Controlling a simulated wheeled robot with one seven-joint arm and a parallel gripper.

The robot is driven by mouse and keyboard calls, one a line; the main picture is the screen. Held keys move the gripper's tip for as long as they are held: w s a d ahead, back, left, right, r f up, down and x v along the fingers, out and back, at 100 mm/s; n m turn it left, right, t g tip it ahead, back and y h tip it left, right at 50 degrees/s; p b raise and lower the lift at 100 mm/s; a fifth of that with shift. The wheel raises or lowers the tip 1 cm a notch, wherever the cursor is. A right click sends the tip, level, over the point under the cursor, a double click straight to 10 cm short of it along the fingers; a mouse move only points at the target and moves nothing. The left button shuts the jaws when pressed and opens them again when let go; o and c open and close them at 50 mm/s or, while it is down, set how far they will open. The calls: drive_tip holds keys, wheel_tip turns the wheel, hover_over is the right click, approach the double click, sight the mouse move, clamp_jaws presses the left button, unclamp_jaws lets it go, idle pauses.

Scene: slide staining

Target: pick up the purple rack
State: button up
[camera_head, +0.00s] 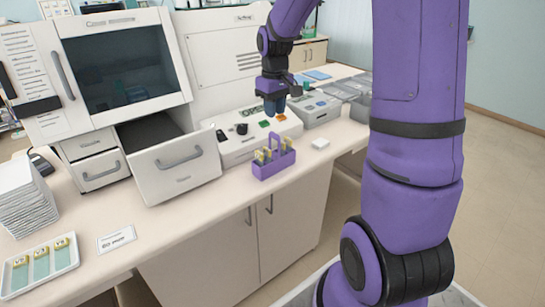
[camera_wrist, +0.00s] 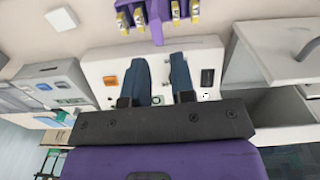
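The purple rack (camera_head: 274,160) stands on the counter near its front edge, holding several slides with yellow ends, and has a raised handle. In the wrist view the rack (camera_wrist: 156,28) is at the top edge, partly cut off, with yellow-ended slides on both sides. My gripper (camera_head: 274,106) hangs above and behind the rack, over the white machine's control panel, apart from the rack. In the wrist view my gripper (camera_wrist: 159,74) shows two dark blue fingers spread apart with nothing between them.
Behind the rack is a white machine (camera_head: 232,152) with buttons. An open drawer (camera_head: 177,168) juts out to the left. A small white block (camera_head: 320,143) lies right of the rack. A slide tray (camera_head: 40,268) and a white stack (camera_head: 24,197) are at the left.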

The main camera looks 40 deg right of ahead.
sight(274, 133)
drive_tip(key=shift+w+d+f, duration=0.2)
drive_tip(key=shift+f, duration=0.15)
drive_tip(key=f, duration=1)
drive_tip(key=shift+w+d+f, duration=0.1)
drive_tip(key=shift+w+f, duration=0.15)
drive_tip(key=shift+f, duration=0.05)
drive_tip(key=shift+c, duration=0.4)
clamp_jaws()
